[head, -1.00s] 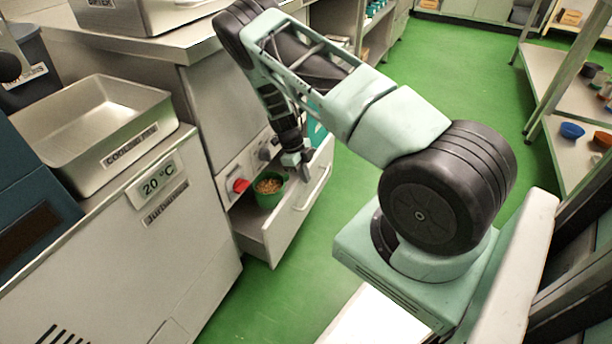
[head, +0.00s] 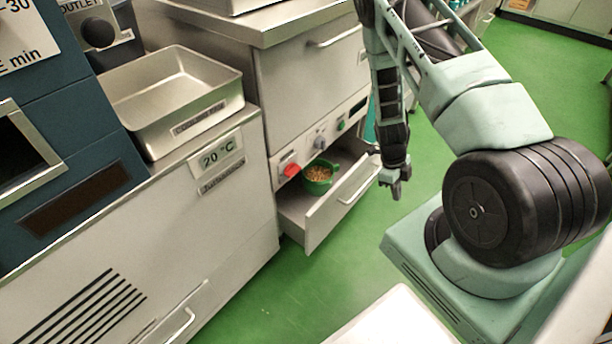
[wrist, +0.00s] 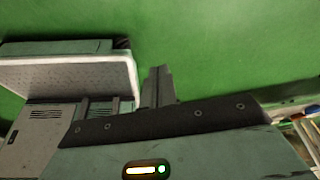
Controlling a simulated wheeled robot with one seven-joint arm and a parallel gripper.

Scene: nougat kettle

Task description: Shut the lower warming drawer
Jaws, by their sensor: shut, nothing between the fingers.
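The lower warming drawer (head: 322,215) is pulled out from the cabinet under the control panel in the head view. Its front panel with a bar handle (head: 360,186) faces right. A green bowl (head: 318,187) of brown bits sits inside the drawer near the back. My gripper (head: 396,196) hangs pointing down over the green floor, to the right of the drawer front and apart from it. The fingers are shut with nothing between them. In the wrist view my fingers (wrist: 157,84) show against the floor, and the drawer cannot be made out.
A panel with a red knob (head: 291,170) and other controls sits above the drawer. An upper drawer (head: 312,85) is closed. A steel tray (head: 180,105) rests on the counter at left. The green floor (head: 310,290) in front is clear.

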